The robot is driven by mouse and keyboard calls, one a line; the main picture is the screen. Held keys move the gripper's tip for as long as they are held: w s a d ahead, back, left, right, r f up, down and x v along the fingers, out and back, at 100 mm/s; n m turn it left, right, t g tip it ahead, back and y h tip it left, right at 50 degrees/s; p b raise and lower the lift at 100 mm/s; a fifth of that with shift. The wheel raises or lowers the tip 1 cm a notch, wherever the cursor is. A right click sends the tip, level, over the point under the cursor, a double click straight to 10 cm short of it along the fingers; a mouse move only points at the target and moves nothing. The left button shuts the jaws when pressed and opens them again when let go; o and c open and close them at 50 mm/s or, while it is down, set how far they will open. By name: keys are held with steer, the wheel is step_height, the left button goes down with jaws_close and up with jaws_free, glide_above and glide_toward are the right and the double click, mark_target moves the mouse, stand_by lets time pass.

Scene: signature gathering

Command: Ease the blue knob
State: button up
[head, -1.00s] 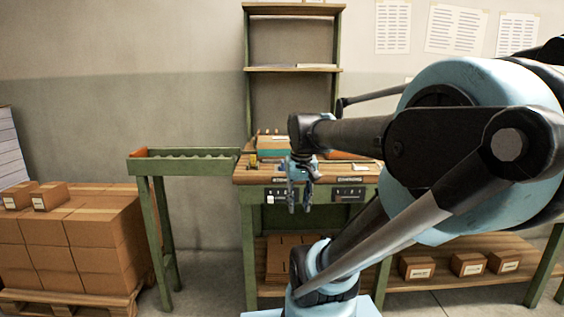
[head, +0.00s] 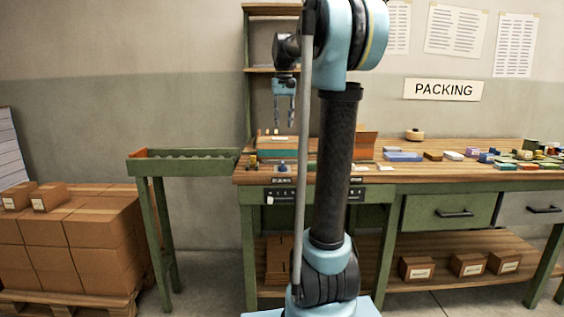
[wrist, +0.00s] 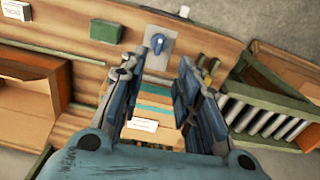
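The blue knob (wrist: 157,42) sits on a small pale plate (wrist: 155,60) near the bench edge in the wrist view. It also shows as a small blue spot on the bench's front left in the head view (head: 282,168). My gripper (head: 284,121) hangs above the left part of the bench, fingers pointing down, apart from the knob. In the wrist view my gripper (wrist: 163,62) has its two fingers spread with nothing between them, and the knob appears beyond the fingertips. The knob's exact setting is too small to tell.
A teal-and-orange box with a white label (wrist: 143,125) lies below my fingers. A green block (wrist: 120,68) is left of the knob. A green roller rack (head: 184,163) adjoins the bench's left end. Shelf uprights (head: 250,80) stand behind; small items crowd the bench's right.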

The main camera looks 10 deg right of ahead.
mark_target(283, 166)
steer(key=f, duration=0.5)
steer(key=w+f, duration=0.1)
steer(key=f, duration=0.5)
steer(key=w+f, duration=0.1)
steer(key=f, duration=0.4)
steer(key=shift+f, duration=0.2)
steer(key=shift+c, duration=0.6)
jaws_close()
